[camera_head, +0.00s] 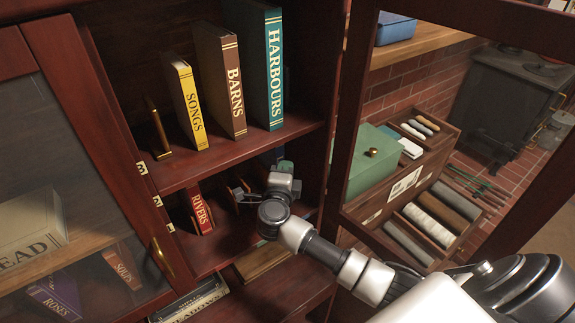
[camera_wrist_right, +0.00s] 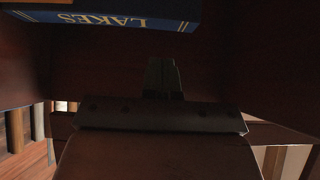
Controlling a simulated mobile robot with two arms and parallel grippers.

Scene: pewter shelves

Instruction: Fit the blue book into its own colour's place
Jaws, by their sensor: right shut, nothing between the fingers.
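The blue book, lettered LAKES, shows in the right wrist view (camera_wrist_right: 115,14) along the top edge, upside down in that picture and partly cut off. My right gripper (camera_head: 240,194) is inside the lower compartment, right of the red RIVERS book (camera_head: 201,211). In the right wrist view its fingers (camera_wrist_right: 163,78) are shut and empty, apart from the book. My left gripper is not in view.
The upper shelf (camera_head: 185,172) holds yellow SONGS (camera_head: 187,102), brown BARNS (camera_head: 220,80), teal HARBOURS (camera_head: 264,65) and a brass bookend (camera_head: 157,128). A glazed door (camera_head: 95,170) stands left; a wooden frame (camera_head: 350,110) bounds the right.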

